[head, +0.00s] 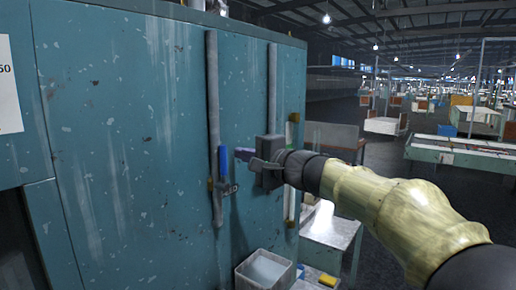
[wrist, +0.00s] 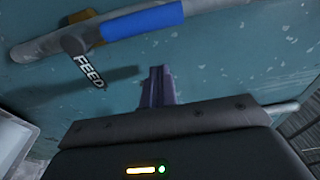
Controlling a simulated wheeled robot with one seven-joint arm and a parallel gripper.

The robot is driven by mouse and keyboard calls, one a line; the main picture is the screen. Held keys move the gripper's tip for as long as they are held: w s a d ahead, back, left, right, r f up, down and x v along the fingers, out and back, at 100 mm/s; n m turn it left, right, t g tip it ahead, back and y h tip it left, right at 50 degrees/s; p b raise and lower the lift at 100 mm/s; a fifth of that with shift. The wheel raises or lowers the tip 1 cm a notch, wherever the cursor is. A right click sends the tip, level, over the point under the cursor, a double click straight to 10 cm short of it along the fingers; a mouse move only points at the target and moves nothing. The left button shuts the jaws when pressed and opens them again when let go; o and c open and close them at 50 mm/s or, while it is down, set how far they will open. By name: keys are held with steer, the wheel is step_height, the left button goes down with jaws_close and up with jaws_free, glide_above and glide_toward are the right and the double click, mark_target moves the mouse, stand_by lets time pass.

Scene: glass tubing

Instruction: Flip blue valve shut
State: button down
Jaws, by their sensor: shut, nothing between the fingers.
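The blue valve handle (head: 223,162) is on the left of two grey vertical pipes on the teal cabinet. It lies lengthwise along its pipe, and it also shows at the top of the wrist view (wrist: 143,20). A tag reading FEED (wrist: 88,72) hangs beside the handle's end. My gripper (head: 241,154) is just right of the handle in the head view. Its purple fingers (wrist: 157,85) are closed together and empty, pointing towards the cabinet, apart from the handle in the wrist view. I cannot tell the exact depth gap.
The second grey pipe (head: 272,100) runs to the right, partly behind my gripper. A long yellow and white piece (head: 291,205) stands at the cabinet's right edge. A grey bin (head: 263,272) and a small table (head: 332,228) are below. Open factory floor lies right.

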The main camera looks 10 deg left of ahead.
mark_target(221, 167)
steer(key=s, duration=0.2)
steer(key=s+a+p, duration=0.1)
steer(key=s, duration=0.1)
steer(key=shift+w+d+b, duration=0.25)
steer(key=shift+d+b, duration=0.1)
steer(key=shift+b, duration=0.35)
